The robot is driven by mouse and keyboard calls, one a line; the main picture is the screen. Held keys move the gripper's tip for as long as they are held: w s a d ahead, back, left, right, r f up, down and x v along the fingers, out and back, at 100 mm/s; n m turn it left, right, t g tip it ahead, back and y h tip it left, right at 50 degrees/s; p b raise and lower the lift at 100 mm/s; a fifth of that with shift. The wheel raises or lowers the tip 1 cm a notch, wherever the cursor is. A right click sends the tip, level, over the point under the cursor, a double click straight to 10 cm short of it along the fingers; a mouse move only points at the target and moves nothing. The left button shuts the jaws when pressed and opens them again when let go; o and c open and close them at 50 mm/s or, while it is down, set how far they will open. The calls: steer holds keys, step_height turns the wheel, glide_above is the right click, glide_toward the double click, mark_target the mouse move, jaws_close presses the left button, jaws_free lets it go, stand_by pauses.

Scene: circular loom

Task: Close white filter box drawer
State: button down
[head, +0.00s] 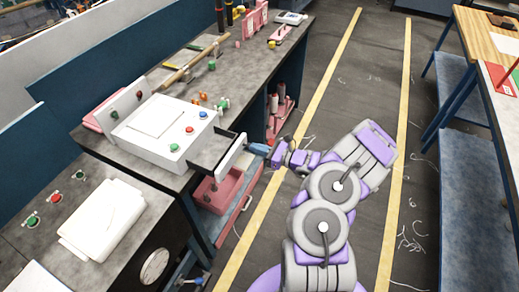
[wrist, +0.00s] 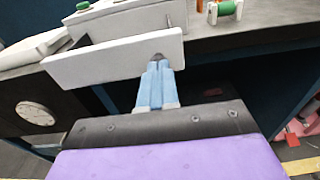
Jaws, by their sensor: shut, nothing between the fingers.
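The white filter box (head: 165,130) sits on the dark workbench top, with a blue and a red button on its upper face. Its drawer (head: 231,156) sticks out on the right side, open, with a white front panel and a dark inside. In the wrist view the white drawer front (wrist: 115,60) spans the upper left. My gripper (head: 262,149) is at the outer face of the drawer front. In the wrist view its blue fingers (wrist: 157,66) are shut, with the tips at the panel's right part. I cannot tell if they touch it.
Pink bins (head: 218,188) stand on the shelf below the drawer. A green spool (head: 223,103) and small orange parts lie on the bench behind the box. A white case (head: 103,218) is at the lower left. The aisle floor (head: 375,85) between the yellow lines is clear.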

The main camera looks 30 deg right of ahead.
mark_target(228, 142)
steer(key=b+x, duration=0.1)
steer(key=x, duration=0.3)
steer(key=b+x, duration=0.1)
steer(key=x, duration=0.3)
steer(key=b+x, duration=0.2)
steer(key=x, duration=0.2)
steer(key=shift+a+r, duration=0.3)
steer(key=shift+a, duration=0.05)
steer(key=shift+w+r, duration=0.2)
steer(key=shift+r, duration=0.05)
steer(key=shift+s, duration=0.1)
steer(key=f+p+v, duration=0.1)
steer(key=p+v, duration=0.3)
steer(key=v, duration=0.9)
steer(key=shift+s+d+r, duration=0.25)
steer(key=shift+d, duration=0.05)
